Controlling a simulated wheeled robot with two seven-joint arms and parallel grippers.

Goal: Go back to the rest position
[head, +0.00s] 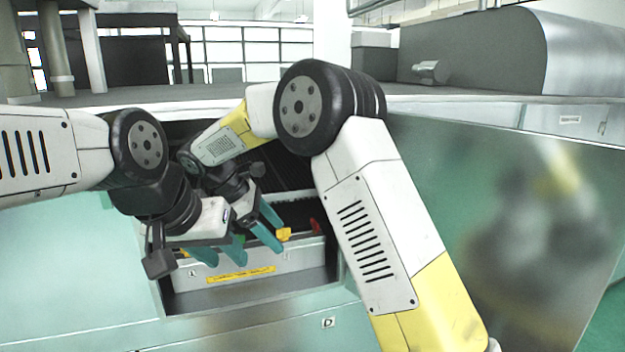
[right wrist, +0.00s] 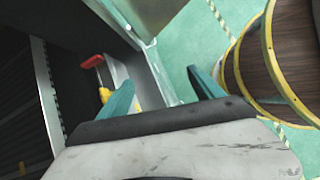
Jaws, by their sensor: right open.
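My left gripper (head: 224,262) reaches in from the left in the head view. Its teal fingertips show apart, with nothing seen between them. My right gripper (head: 279,232) is close to its right, in front of the dark opening, and its arm crosses the middle of the view. In the right wrist view its two teal fingers (right wrist: 162,90) stand wide apart with no object held. The two grippers overlap partly in the head view, and I cannot tell the gap between them.
Both grippers are at a recessed cabinet opening (head: 250,296) with a yellow label strip (head: 240,274). A red-and-yellow tool (right wrist: 98,75) lies inside it, left of my right fingers. A shiny metal panel (head: 510,220) stands at right. Yellow-rimmed round items (right wrist: 270,60) show beyond the opening.

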